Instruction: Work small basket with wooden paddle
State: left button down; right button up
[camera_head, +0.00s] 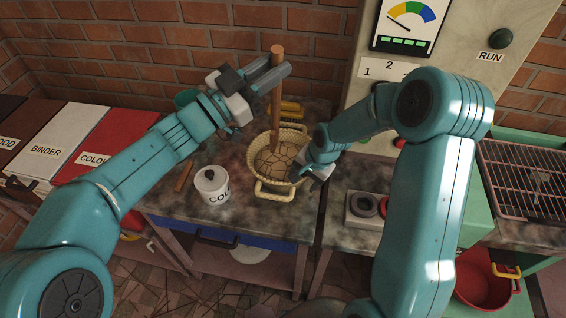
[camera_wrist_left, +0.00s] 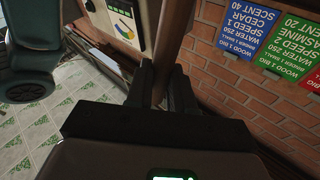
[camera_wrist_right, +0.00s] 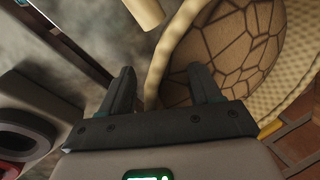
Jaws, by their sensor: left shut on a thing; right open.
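My left gripper (camera_head: 268,76) is shut on the upper part of the wooden paddle (camera_head: 276,105). The paddle stands nearly upright, its lower end down in the small basket (camera_head: 264,184). In the left wrist view the fingers (camera_wrist_left: 162,82) close around the brown shaft (camera_wrist_left: 171,35). The basket is cream and woven, with loop handles, and holds a brown cracked mass (camera_head: 279,161). My right gripper (camera_head: 313,172) is open at the basket's right side. In the right wrist view its fingers (camera_wrist_right: 160,80) lie on either side of the basket's rim (camera_wrist_right: 168,55); contact cannot be told.
A grey unit with round parts (camera_head: 364,207) is to the right. A control panel (camera_head: 395,60) rises behind.

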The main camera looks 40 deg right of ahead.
pick_arm(q)
jog(key=shift+r+p, duration=1.75)
jog(key=shift+r, duration=0.2)
pick_arm(e)
jog(key=v, duration=0.6)
jog(key=shift+r, duration=0.15)
pick_arm(q)
jog(key=shift+f, duration=0.3)
pick_arm(e)
jog(key=v, duration=1.1)
jog(key=shift+s+r, duration=0.2)
jog(key=shift+r, duration=0.15)
